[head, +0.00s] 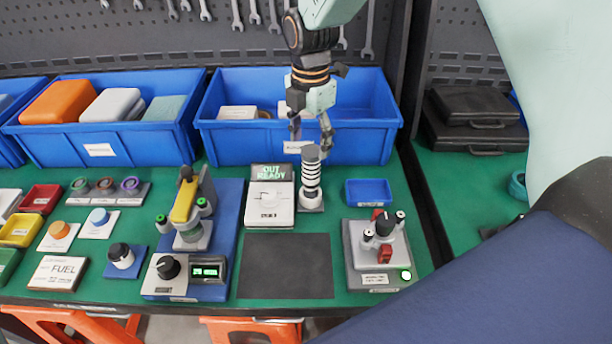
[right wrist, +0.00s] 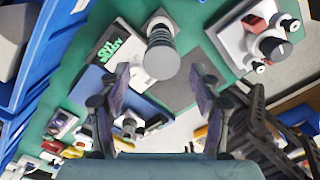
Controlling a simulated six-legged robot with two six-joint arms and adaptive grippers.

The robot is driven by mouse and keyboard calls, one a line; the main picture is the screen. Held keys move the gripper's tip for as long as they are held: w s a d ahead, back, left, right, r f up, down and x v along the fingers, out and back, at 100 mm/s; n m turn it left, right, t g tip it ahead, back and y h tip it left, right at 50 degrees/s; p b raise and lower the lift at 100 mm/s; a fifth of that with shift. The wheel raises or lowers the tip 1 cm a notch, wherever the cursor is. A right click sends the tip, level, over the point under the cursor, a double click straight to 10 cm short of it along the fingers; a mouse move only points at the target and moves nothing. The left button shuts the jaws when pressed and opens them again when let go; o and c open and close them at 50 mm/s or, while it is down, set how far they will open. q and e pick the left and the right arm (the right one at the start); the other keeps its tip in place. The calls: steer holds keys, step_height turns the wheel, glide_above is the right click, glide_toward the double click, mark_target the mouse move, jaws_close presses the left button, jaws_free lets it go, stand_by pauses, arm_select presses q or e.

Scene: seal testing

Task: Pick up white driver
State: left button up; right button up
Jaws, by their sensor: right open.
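The white driver (head: 311,177), a white cylinder with black rings and a grey top, stands upright on a small pale base behind the dark mat. It also shows in the right wrist view (right wrist: 162,52), seen from above at the upper middle. My right gripper (head: 311,143) is open and empty, pointing down just above the driver's top. In the right wrist view its two fingers (right wrist: 160,80) are spread apart, with the driver's top beyond them and between their lines. I cannot tell the exact gap between fingertips and driver. My left gripper is not in view.
A blue bin (head: 230,150) stands close behind the driver. A white device with an "OUT READY" display (head: 268,205) is directly to its left. A small blue tray (head: 369,192) and a grey test fixture (head: 360,270) are to its right. The dark mat (head: 286,265) is bare.

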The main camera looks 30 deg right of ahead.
mark_target(311, 164)
steer(key=shift+s+d+f, duration=0.15)
steer(key=shift+s+f, duration=0.1)
steer(key=shift+f, duration=0.4)
steer(key=f, duration=0.5)
steer(key=shift+w+f, duration=0.2)
steer(key=shift+w, duration=0.05)
steer(key=shift+d+f, duration=0.1)
steer(key=shift+f, duration=0.4)
steer(key=shift+s+r, duration=0.1)
steer(key=shift+s, duration=0.05)
steer(key=shift+c, duration=0.4)
steer(key=shift+w, duration=0.2)
steer(key=c, duration=0.5)
steer(key=shift+s, duration=0.1)
steer(key=c, duration=0.4)
jaws_close()
